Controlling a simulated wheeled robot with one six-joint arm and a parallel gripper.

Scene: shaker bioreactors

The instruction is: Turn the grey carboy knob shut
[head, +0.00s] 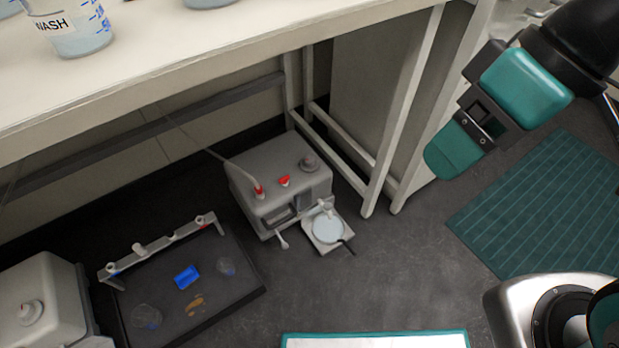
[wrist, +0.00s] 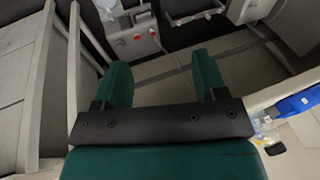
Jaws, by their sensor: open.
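The grey carboy (head: 290,190) stands on the floor under the bench, in the middle of the head view. On its top are a grey round cap (head: 310,162), a small red knob (head: 284,181) and a red fitting (head: 258,192) with a thin tube. A pale tap (head: 325,207) sticks out at its front. Which part is the named knob, and how far it is turned, I cannot tell. The carboy also shows at the top of the wrist view (wrist: 135,47). My gripper (head: 450,157) is up at the right, well apart from the carboy. Its teal fingers (wrist: 162,72) are open and empty.
A white pad with a round pale dish (head: 328,228) lies below the tap. A dark tray (head: 240,278) with a blue item (head: 187,277) is at left, beside another pale carboy (head: 45,300). The bench (head: 200,60) overhangs, with white legs (head: 408,110). A green mat (head: 555,205) lies right.

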